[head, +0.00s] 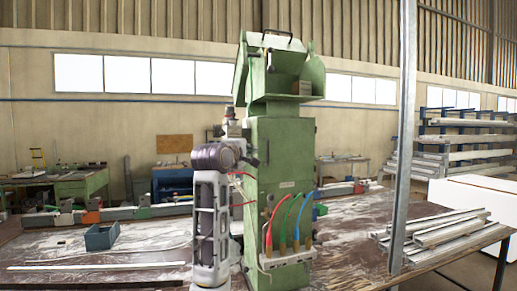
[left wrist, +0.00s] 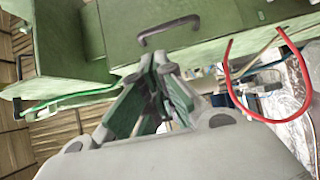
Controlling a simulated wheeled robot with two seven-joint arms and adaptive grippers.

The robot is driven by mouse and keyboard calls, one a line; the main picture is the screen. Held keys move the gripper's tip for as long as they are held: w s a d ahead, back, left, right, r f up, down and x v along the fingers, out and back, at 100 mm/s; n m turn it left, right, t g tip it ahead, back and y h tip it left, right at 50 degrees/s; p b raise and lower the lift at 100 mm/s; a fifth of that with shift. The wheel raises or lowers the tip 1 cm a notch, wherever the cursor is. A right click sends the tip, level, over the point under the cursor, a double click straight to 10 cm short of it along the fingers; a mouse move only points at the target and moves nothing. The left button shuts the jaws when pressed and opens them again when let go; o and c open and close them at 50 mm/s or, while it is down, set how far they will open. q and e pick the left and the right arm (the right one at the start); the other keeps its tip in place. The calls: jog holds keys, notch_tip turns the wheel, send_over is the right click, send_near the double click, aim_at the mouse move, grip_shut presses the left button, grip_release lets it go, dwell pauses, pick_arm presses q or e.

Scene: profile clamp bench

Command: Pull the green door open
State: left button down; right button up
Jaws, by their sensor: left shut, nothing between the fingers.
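The green door (head: 290,150) is the front panel of the tall green cabinet and looks flush with it in the head view. A dark bar handle (head: 267,151) runs upright near its left edge. My left gripper (head: 233,122) is raised at the cabinet's left side, small and partly unclear. In the left wrist view, my left gripper (left wrist: 158,62) has its fingertips together with nothing between them. The dark handle (left wrist: 168,28) appears just beyond the tips on the green surface (left wrist: 215,22), with a visible gap. My right gripper is out of view.
Red, green and blue hoses (head: 290,220) rise from a fitting below the door. A red hose (left wrist: 265,115) loops beside the gripper. An open green hopper (head: 283,75) tops the cabinet. A grey post (head: 403,140) stands right. A blue-grey bin (head: 101,236) sits on the bench.

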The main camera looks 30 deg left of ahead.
aim_at(261, 146)
pick_arm(q)
jog(key=shift+a, duration=0.1)
dwell(0.3)
jog(key=shift+w, duration=0.15)
jog(key=p+x, duration=0.3)
jog(key=x, duration=0.5)
jog(key=shift+p+x, duration=0.3)
jog(key=shift+x, duration=0.55)
